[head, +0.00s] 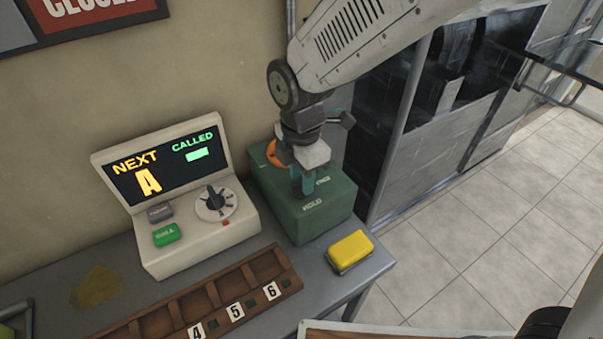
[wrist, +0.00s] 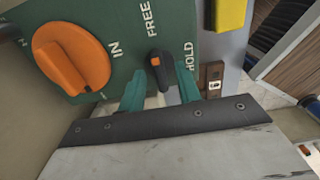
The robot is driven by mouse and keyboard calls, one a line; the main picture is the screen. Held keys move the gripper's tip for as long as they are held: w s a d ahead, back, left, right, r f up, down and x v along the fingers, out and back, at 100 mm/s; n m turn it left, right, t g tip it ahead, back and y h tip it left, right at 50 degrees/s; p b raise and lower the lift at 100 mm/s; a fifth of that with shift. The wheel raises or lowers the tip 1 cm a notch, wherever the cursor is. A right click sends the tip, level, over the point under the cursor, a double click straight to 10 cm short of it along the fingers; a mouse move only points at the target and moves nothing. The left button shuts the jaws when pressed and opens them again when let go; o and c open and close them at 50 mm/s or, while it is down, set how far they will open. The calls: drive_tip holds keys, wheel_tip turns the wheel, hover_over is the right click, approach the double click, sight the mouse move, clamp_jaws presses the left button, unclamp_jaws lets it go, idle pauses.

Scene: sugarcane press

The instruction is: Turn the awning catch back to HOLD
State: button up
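The awning catch is a small black lever (wrist: 159,74) with an orange mark on its upper end, on a green box (head: 318,218). In the wrist view the orange-marked end lies below the word FREE, and HOLD is printed to its right. My gripper (wrist: 162,82) is open, its teal fingers on either side of the lever, with narrow gaps showing. I cannot tell how deep the fingers reach. In the head view my gripper (head: 303,184) is over the box top and hides the lever.
A large orange knob (wrist: 72,60) beside the word IN is left of the lever. A yellow block (head: 350,252) is right of the box on the grey table. A display console (head: 180,195) stands to the left, and a wooden numbered rack (head: 215,297) lies in front.

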clamp_jaws()
drive_tip(key=shift+m, duration=0.4)
drive_tip(key=m, duration=0.3)
drive_tip(key=shift+m, duration=0.3)
drive_tip(key=m, duration=0.4)
drive_tip(key=shift+m, duration=0.3)
drive_tip(key=m, duration=0.8)
drive_tip(key=shift+m, duration=0.6)
